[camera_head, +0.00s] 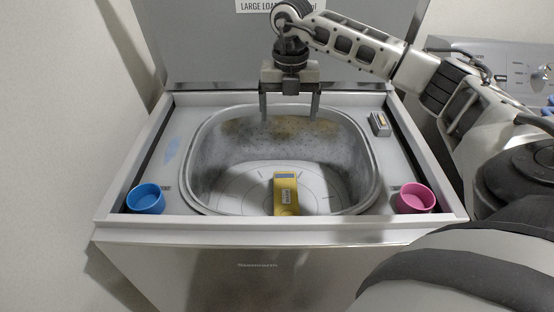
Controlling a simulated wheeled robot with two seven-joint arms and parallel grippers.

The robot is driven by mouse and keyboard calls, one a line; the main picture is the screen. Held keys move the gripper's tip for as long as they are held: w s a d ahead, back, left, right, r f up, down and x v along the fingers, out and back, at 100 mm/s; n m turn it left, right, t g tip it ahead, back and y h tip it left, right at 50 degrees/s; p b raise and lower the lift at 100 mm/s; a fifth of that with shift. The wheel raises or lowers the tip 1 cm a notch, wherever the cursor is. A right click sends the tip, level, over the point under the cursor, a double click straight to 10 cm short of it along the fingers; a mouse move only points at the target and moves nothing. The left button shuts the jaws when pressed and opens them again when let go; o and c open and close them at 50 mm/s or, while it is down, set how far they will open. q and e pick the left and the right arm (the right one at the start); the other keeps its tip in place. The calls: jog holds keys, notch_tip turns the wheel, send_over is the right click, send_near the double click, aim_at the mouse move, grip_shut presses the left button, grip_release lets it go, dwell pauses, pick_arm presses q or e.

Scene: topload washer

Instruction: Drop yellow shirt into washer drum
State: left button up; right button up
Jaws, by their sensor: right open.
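The washer drum (230,150) is an open grey tub in the middle of the top-load washer, with its lid raised behind. A yellow rectangular item (286,193) with a small label rests inside the drum at its near side. It looks stiff and box-like, and I cannot tell if it is the yellow shirt. My right gripper (290,113) points down over the back part of the drum opening. Its two fingers are spread apart with nothing between them. The yellow item is nearer to the camera than the gripper and apart from it. My left gripper does not show.
A blue cup (146,198) sits at the washer top's front left corner, and a pink cup (414,198) at the front right. A small grey box (380,124) is right of the drum. The raised lid (215,50) stands close behind my gripper. Another appliance (500,65) is at the right.

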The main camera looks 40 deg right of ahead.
notch_tip(320, 180, up, 7)
dwell(0.3)
dwell(0.4)
